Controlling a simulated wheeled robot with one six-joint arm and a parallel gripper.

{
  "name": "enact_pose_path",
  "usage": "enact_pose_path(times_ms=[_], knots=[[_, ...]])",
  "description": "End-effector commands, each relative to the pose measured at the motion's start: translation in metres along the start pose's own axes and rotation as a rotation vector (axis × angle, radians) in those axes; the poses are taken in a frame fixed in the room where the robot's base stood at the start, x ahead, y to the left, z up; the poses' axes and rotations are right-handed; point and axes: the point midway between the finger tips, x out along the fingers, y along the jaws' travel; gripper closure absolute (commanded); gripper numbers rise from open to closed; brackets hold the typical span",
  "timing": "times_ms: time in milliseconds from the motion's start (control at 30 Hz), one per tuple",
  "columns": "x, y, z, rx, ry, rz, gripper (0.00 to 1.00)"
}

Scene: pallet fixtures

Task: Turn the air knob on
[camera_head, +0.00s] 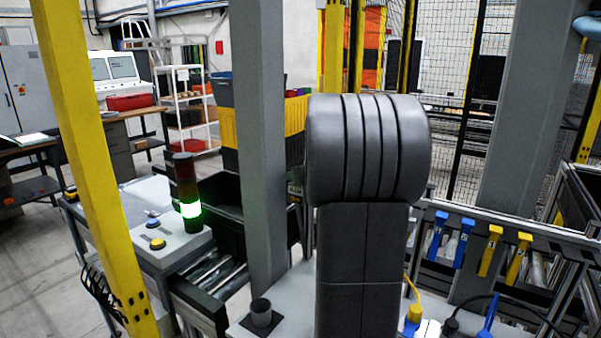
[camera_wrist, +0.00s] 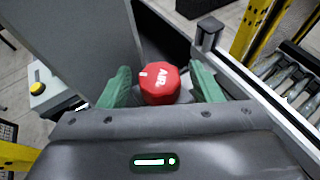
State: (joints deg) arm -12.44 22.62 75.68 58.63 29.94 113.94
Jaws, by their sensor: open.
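The air knob (camera_wrist: 160,84) is red with white "AIR" lettering and a white mark, and it shows in the wrist view, upper middle. My gripper (camera_wrist: 163,83) is open, with one green finger to the left of the knob and one to the right. The knob sits between the fingers, with what looks like a small gap on each side; contact cannot be told. In the head view my dark arm (camera_head: 365,220) fills the middle. The knob and the gripper cannot be made out there.
A grey post (camera_head: 262,130) stands left of my arm, and a yellow post (camera_head: 95,150) farther left. A signal light (camera_head: 187,195) glows green at its base. Blue and yellow clamps (camera_head: 490,250) line a rail at right. In the wrist view a metal rail (camera_wrist: 255,85) runs right of the knob.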

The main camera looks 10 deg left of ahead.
Motion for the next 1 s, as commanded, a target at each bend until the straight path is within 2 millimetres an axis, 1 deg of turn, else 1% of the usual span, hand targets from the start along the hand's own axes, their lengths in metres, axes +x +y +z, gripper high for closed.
enact_pose_path(times_ms=[33, 133, 433, 467, 500, 567, 600, 667, 700, 1000], knots=[[0.0044, 0.0004, 0.0001, 0.000, 0.001, 0.001, 0.41], [0.0095, 0.0006, -0.0004, 0.000, 0.001, 0.001, 0.41], [0.0113, 0.0004, -0.0004, -0.001, 0.001, 0.000, 0.41], [0.0113, 0.0004, -0.0004, -0.001, 0.001, 0.000, 0.43], [0.0113, 0.0004, -0.0004, -0.001, 0.001, 0.000, 0.51], [0.0112, 0.0004, -0.0004, -0.001, 0.001, 0.000, 0.63], [0.0112, 0.0003, -0.0004, -0.001, 0.001, 0.000, 0.71], [0.0112, 0.0004, -0.0004, -0.001, 0.001, 0.000, 0.82], [0.0111, 0.0003, -0.0004, -0.001, 0.001, 0.000, 0.86], [0.0112, -0.0008, -0.0006, -0.014, 0.000, 0.032, 0.86]])
